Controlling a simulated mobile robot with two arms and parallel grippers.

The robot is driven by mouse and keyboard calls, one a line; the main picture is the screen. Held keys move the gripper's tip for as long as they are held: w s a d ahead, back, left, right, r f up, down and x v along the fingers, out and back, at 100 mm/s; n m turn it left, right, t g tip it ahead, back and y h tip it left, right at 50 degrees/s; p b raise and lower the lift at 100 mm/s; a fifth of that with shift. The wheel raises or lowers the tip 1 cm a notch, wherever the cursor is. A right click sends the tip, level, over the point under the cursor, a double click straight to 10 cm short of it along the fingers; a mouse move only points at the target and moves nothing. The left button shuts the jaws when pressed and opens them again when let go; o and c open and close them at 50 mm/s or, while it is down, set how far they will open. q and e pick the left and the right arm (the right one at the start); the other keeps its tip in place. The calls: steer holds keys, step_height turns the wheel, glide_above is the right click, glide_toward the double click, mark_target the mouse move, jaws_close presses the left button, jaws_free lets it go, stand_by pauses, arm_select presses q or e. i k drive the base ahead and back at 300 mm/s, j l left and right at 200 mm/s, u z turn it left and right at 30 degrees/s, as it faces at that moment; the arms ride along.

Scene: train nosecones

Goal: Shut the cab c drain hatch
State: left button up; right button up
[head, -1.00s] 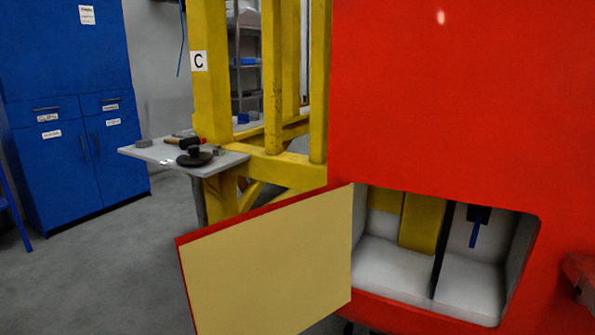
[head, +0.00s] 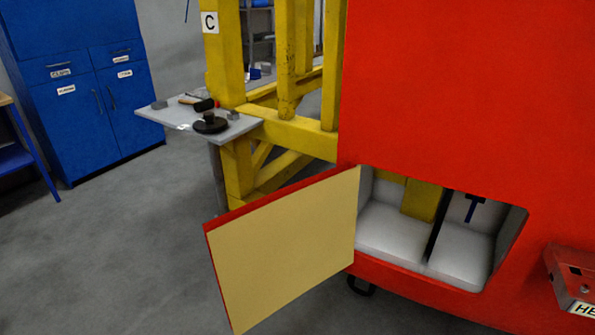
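The drain hatch door (head: 285,248) stands wide open in the head view, hinged at the left edge of its opening and swung out to the left. Its inner face is cream and its edge is red. The opening (head: 395,232) in the red cab (head: 440,90) shows a white interior with a dark divider, a yellow part (head: 422,200) and a blue T-shaped handle (head: 473,208). The yellow frame behind carries a letter C sign (head: 210,22). Neither of my grippers is in view.
A small grey shelf (head: 155,116) with a black round object (head: 210,124) juts from the yellow frame (head: 290,130). A red box (head: 572,280) with cut-off lettering is at the lower right. Blue cabinets (head: 80,90) stand at the back left. The grey floor (head: 110,260) left of the door is clear.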

mark_target(266, 252)
steer(key=i+j+z, duration=0.55)
steer(key=j+z, duration=0.3)
steer(key=i+j+z, duration=0.15)
steer(key=j+z, duration=0.25)
steer(key=j, duration=0.25)
steer(key=j+z, duration=0.45)
steer(key=j, duration=0.15)
steer(key=j+z, duration=0.4)
steer(key=j, duration=0.2)
steer(key=k+j+z, duration=0.1)
steer(key=j+z, duration=0.35)
steer(key=j, duration=0.2)
